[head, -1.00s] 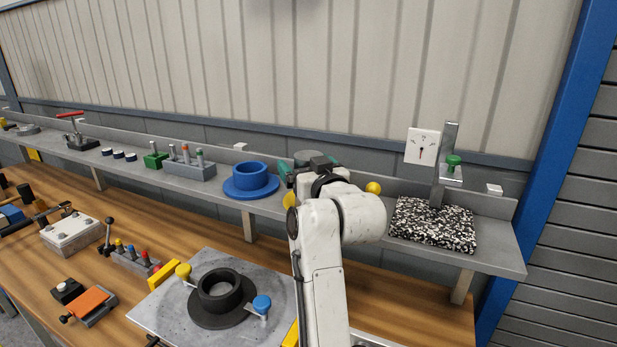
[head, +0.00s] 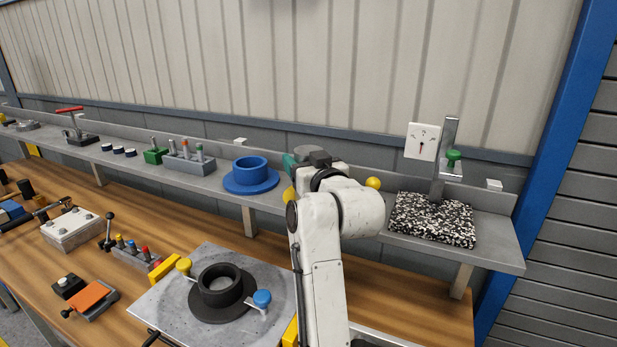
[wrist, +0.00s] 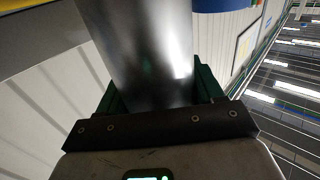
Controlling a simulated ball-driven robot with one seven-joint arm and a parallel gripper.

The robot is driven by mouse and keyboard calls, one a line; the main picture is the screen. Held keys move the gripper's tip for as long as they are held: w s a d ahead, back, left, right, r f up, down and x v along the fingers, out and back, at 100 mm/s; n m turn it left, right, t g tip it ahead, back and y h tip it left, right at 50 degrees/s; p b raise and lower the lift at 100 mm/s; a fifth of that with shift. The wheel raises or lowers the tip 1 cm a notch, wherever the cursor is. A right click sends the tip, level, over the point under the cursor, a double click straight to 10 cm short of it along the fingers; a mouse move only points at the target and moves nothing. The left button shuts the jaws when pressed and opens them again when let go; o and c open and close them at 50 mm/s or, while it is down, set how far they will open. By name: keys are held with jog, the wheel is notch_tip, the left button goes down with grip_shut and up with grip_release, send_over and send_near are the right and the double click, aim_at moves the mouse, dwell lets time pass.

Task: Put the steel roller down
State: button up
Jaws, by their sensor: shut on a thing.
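The steel roller is a shiny grey cylinder (wrist: 145,45) that fills the upper middle of the wrist view. My gripper (wrist: 155,90) is shut on it, with a green finger on either side. In the head view my gripper (head: 303,160) is above the back shelf, mostly behind my own white wrist. A grey round top just beyond it seems to be the roller (head: 306,153). The roller's lower end is hidden, so I cannot tell whether it touches the shelf.
The grey shelf (head: 225,201) carries a blue flanged ring (head: 250,183) to the left of my gripper and a speckled block (head: 430,222) with a gauge stand (head: 450,150) to the right. A yellow ball (head: 373,183) is close by. A black flanged ring (head: 218,302) sits on the plate below.

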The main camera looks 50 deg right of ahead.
jog(key=shift+c, duration=1)
jog(key=shift+r, duration=0.1)
jog(key=shift+r, duration=0.55)
jog(key=s+d+r+b, duration=0.2)
jog(key=s+r, duration=0.9)
jog(key=s, duration=0.2)
jog(key=shift+s+r+b, duration=0.3)
jog(key=shift+s+r, duration=0.1)
